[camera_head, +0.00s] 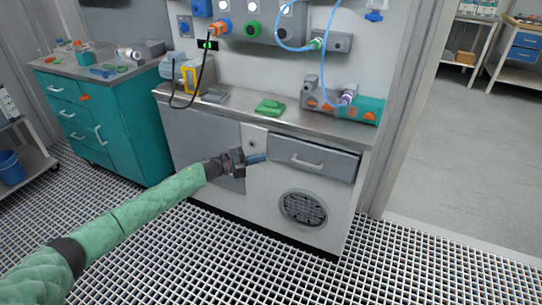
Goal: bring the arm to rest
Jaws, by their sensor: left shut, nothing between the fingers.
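My left arm (125,219), in a green quilted sleeve, reaches from the lower left toward the middle of the view. My left gripper (257,159) is at its end, in front of the white and grey cabinet (256,207), below the counter edge. Its fingers are shut, with nothing held between them. The gripper shows small, and I cannot tell whether it touches the cabinet front. My right gripper is not in view.
The counter (231,112) carries green items (269,108) and a teal and grey device (366,109). A drawer (313,160) is beside the gripper. A teal cabinet (123,125) stands left. The grated floor (200,270) in front is clear. A doorway opens at right.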

